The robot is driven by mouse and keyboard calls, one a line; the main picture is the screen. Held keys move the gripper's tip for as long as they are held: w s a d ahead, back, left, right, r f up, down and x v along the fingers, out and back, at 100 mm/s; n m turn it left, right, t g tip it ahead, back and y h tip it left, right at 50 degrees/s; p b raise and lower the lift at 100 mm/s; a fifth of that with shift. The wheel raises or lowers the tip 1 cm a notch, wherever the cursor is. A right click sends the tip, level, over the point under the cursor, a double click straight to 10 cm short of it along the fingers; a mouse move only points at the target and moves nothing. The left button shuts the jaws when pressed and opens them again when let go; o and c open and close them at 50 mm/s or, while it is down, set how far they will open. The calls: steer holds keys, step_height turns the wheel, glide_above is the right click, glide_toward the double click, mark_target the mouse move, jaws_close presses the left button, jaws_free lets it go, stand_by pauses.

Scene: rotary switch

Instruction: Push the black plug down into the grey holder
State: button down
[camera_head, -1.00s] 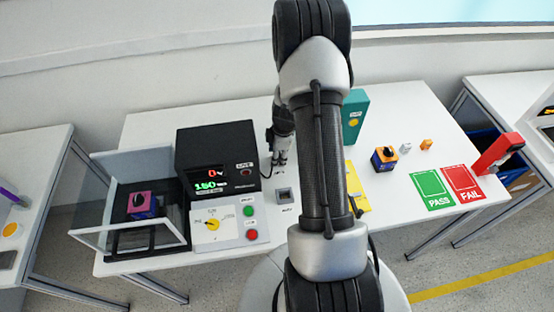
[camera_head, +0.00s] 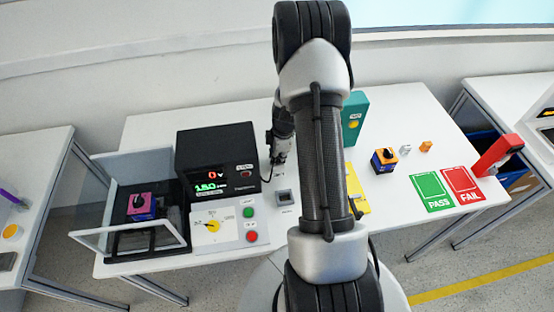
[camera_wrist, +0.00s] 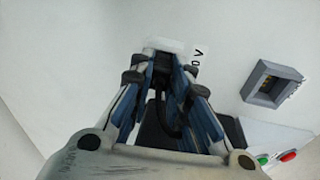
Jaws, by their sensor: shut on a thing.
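The grey holder (camera_head: 284,197) is a small square socket block with a dark recess, on the white table right of the black tester. It also shows at the right of the wrist view (camera_wrist: 271,84), apart from my gripper. My gripper (camera_wrist: 161,56) points down close to the table, beyond the holder in the head view (camera_head: 278,160). It is shut on the black plug (camera_wrist: 162,66), which shows only as a dark piece between the fingertips. A black cable (camera_wrist: 160,110) runs from it. The fingers hide most of the plug.
The black tester (camera_head: 215,155) with lit digits stands left of my gripper. A teal box (camera_head: 354,115) stands to the right. Table between gripper and holder looks clear.

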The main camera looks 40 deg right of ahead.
steer(key=shift+w+d+r, duration=0.15)
